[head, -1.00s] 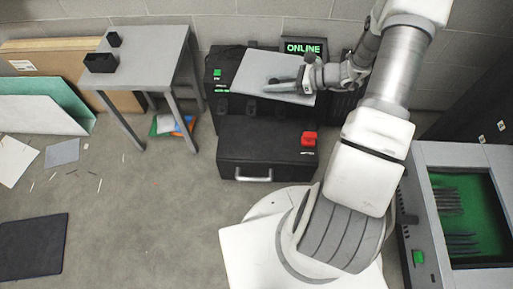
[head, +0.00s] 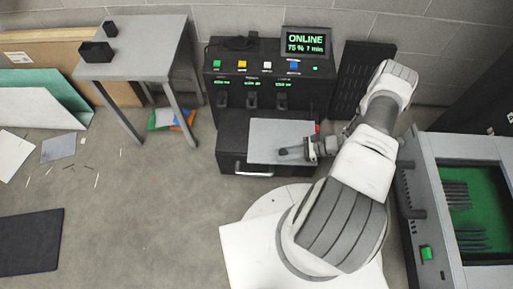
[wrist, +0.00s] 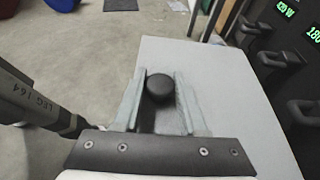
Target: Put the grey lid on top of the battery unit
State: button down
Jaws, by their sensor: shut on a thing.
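The grey lid (head: 268,130) is a flat plate with a black knob (wrist: 160,88) on it. My gripper (head: 297,151) is shut on the knob, its two fingers on either side in the wrist view (wrist: 160,100). The lid hangs in front of the black unit with an ONLINE screen, which looks like the battery unit (head: 228,98). It hides much of the low black case (head: 232,130) in front. The unit's top shows coloured buttons; several black handles and green readouts are on its front. The wrist view shows these handles right of the lid.
A green-bedded machine (head: 425,180) stands close on the right. A dark slatted panel (head: 362,85) leans against the wall right of the unit. A grey table (head: 145,50) with two small black boxes is at the left. Floor between the table and my base is mostly clear.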

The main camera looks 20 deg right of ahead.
aim_at(256, 152)
jog(key=w+a+f+b, duration=0.1)
jog(key=w+a+f, duration=0.1)
jog(key=a, duration=0.1)
jog(key=w+a+f+b, duration=0.1)
jog(key=w+a+f, duration=0.1)
jog(key=a, duration=0.1)
jog(key=w+a+f+b, duration=0.1)
jog(key=a+f, duration=0.1)
jog(key=shift+w+a+f, duration=0.15)
jog(key=shift+w+a, duration=0.25)
notch_tip(256, 152, down, 4)
jog(key=shift+f+b, duration=0.1)
jog(key=shift+b, duration=1.1)
jog(key=shift+c, duration=2.3)
grip_release()
